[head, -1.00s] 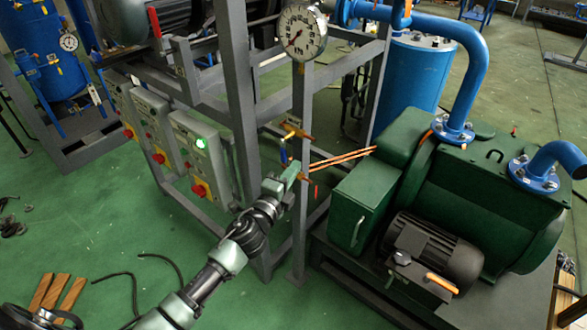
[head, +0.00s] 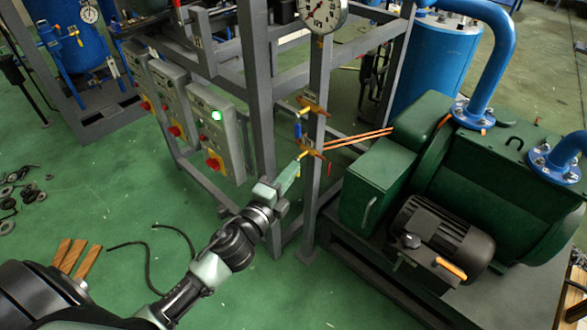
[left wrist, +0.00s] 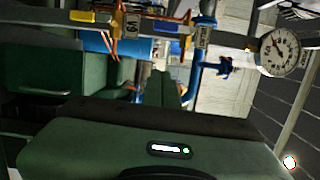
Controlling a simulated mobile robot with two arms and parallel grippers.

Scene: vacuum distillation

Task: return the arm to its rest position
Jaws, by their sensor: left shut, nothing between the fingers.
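My left arm comes in from the lower left in the head view. Its green-grey left gripper (head: 297,167) is shut and empty. It points up and right, close beside the grey upright post, just below the lower brass valve (head: 309,153). I cannot tell whether the fingertips touch the valve or its fitting. In the left wrist view the green gripper housing (left wrist: 140,150) with a lit display fills the bottom, and the fingertips are not clear. My right gripper is not in view.
A grey frame post (head: 319,80) carries a pressure gauge (head: 325,12), also in the left wrist view (left wrist: 281,52). Control boxes (head: 214,130) hang left of the arm. A green pump (head: 470,190) stands right. Wood strips (head: 75,258) and a black cable (head: 150,255) lie on the green floor.

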